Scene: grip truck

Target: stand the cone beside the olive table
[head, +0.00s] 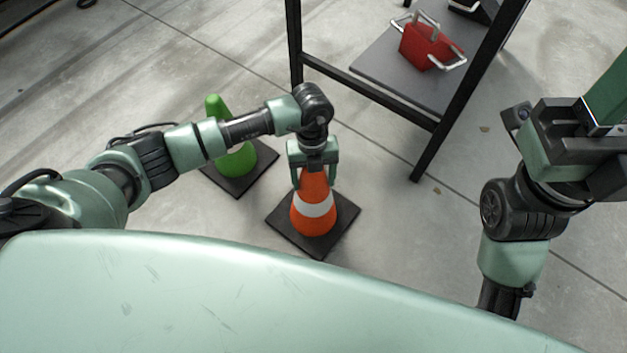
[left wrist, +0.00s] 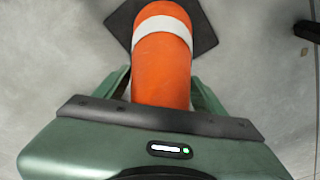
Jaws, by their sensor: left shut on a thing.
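An orange cone (head: 313,222) with a white band and a dark square base stands upright on the floor in the head view, near the black legs of a table. My left gripper (head: 315,180) is shut on the upper part of this cone from above. In the left wrist view the cone (left wrist: 163,70) rises between the two fingers of the gripper (left wrist: 160,100); its tip is hidden by the gripper body. A green cone (head: 236,160) on a dark base stands to the left, partly behind my left arm. My right arm is at the right; its fingertips are not shown clearly. No olive colour shows on the table.
A black-framed table or rack (head: 436,128) stands beyond the orange cone, with a grey shelf (head: 375,70) bearing a red basket (head: 428,48) with metal handles. Bare concrete floor lies between the orange cone and my right arm.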

